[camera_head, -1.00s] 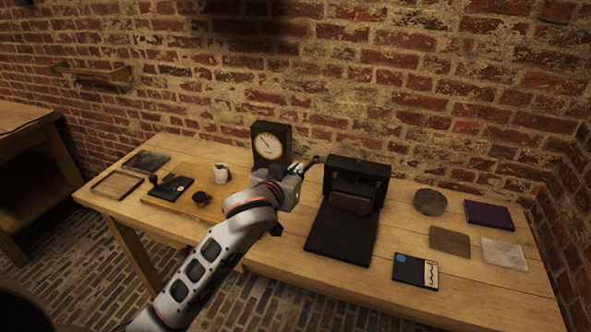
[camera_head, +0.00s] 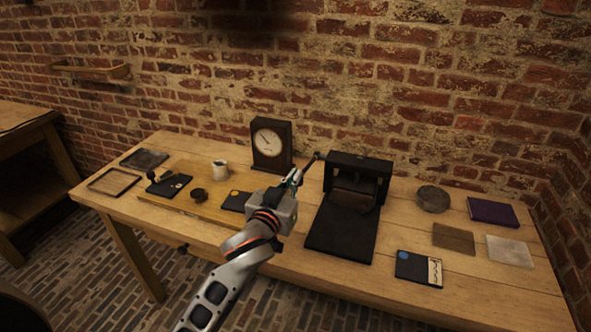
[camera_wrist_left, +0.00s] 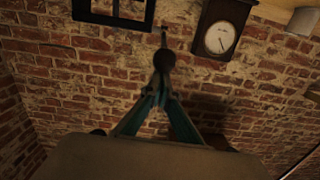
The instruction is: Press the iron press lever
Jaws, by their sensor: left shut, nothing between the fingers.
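The black iron press (camera_head: 357,166) stands toward the back of the table, with a dark flat bed (camera_head: 341,235) in front of it. Its lever (camera_head: 312,160) sticks out from the left side toward the upper left. My left gripper (camera_head: 295,176) is just left of the press, shut and empty, with its tips close to the lever. In the left wrist view the lever's dark round knob (camera_wrist_left: 163,60) shows right at the shut fingertips (camera_wrist_left: 160,82); I cannot tell whether they touch. The press frame (camera_wrist_left: 113,11) shows at that view's top edge. My right gripper is not in view.
A dark clock (camera_head: 270,145) stands behind my gripper, near the lever. A wooden board (camera_head: 181,206) with a white cup (camera_head: 220,169) and small dark items lies left.

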